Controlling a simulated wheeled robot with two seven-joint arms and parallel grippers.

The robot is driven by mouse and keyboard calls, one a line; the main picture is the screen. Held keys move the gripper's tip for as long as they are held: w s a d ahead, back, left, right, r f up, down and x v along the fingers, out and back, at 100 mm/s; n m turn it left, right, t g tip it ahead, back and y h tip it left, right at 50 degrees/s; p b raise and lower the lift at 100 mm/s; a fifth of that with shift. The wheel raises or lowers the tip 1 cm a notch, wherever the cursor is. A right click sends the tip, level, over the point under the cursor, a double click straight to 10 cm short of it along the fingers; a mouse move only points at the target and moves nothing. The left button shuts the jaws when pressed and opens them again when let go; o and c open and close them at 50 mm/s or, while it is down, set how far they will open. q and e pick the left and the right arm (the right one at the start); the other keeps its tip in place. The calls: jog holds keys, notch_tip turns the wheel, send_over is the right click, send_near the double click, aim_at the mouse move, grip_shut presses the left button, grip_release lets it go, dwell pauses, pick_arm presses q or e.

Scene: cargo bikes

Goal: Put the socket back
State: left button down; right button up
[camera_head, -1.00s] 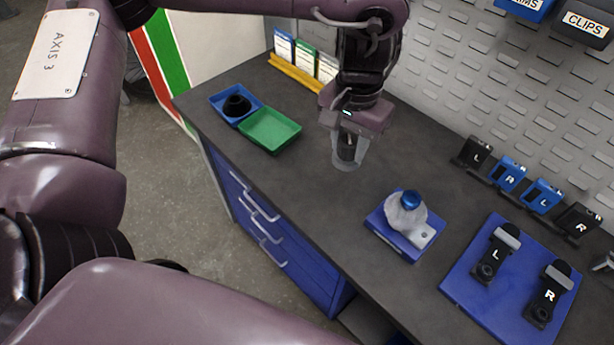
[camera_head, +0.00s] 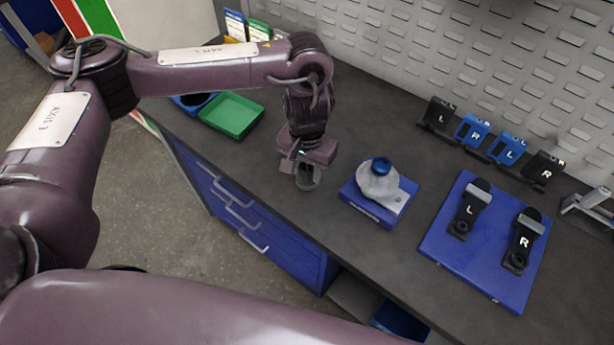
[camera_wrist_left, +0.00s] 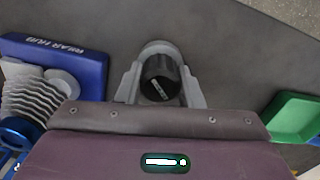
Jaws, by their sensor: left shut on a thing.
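My left gripper (camera_head: 306,184) is over the dark bench between the green tray and the rear hub stand. It is shut on a dark round socket (camera_wrist_left: 160,78), which sits between its grey fingers in the left wrist view. In the head view the fingers and wrist mostly hide the socket. I cannot tell its exact height above the bench. A blue tray (camera_head: 187,107) at the bench's far left is partly hidden behind my arm, and its contents are not clear. My right gripper is not in view.
The green tray (camera_head: 232,115) looks empty. A blue stand marked REAR HUB (camera_wrist_left: 55,62) carries a silver hub (camera_head: 378,184) with a blue cap. A blue board (camera_head: 488,262) holds two black L and R parts. Several small blocks line the pegboard. Bare bench surrounds the gripper.

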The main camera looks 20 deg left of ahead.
aim_at(307, 178)
pick_arm(q)
notch_tip(307, 178, down, 3)
jog(key=shift+s+r+b, duration=0.1)
jog(key=shift+b, duration=0.2)
jog(key=shift+f, duration=0.3)
jog(key=shift+f, duration=0.1)
jog(key=c, duration=1)
grip_release()
notch_tip(307, 178, up, 12)
jog(key=shift+r+p, duration=0.15)
jog(key=shift+p, duration=0.6)
